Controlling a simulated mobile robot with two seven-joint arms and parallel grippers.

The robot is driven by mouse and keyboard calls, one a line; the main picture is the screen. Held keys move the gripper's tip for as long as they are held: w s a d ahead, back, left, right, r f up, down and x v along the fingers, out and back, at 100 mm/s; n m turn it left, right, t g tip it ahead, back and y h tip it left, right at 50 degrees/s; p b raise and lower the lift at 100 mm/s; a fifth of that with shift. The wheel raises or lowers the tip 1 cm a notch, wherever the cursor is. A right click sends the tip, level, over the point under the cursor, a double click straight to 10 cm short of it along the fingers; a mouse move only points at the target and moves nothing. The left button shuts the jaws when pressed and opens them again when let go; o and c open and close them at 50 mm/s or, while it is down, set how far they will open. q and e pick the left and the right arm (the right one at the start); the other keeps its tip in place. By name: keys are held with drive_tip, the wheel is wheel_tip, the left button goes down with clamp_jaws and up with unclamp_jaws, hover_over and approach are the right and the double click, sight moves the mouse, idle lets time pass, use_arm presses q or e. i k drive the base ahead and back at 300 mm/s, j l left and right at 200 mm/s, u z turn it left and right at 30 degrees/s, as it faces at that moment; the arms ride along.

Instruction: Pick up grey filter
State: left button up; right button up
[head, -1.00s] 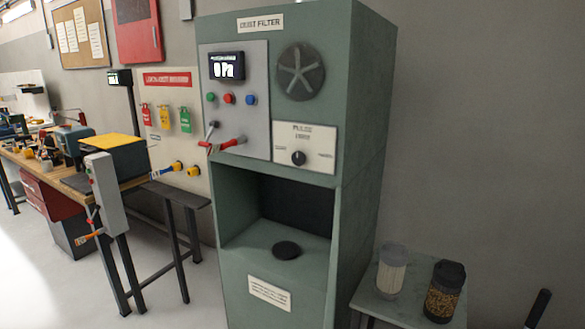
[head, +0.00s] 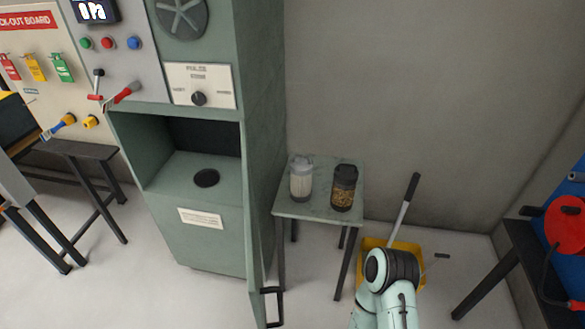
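A grey-white ribbed filter canister (head: 301,178) stands upright on the small side table (head: 318,209), to the right of the green dust filter cabinet (head: 190,235). Beside it on the right stands a dark-capped jar (head: 343,188) with brownish-yellow contents. The two are close together but look apart. A pale green link of my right arm shows at the bottom, in front of the table and well short of the canister. Neither gripper is in view.
The cabinet's open door (head: 253,215) stands edge-on just left of the table. A yellow dustpan or bucket (head: 405,262) with a dark-handled tool (head: 408,200) is on the floor right of the table. A dark bench (head: 490,275) stands far right.

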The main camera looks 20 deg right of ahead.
sight(301, 167)
drive_tip(key=l+u, duration=0.1)
drive_tip(key=u, duration=0.3)
drive_tip(key=l+u, duration=0.15)
drive_tip(key=u, duration=0.2)
drive_tip(key=l+u, duration=0.15)
drive_tip(key=u, duration=0.25)
drive_tip(key=l+u, duration=0.3)
drive_tip(key=l, duration=0.25)
drive_tip(key=k+l+u, duration=0.15)
drive_tip(key=l+u, duration=0.15)
drive_tip(key=l, duration=0.2)
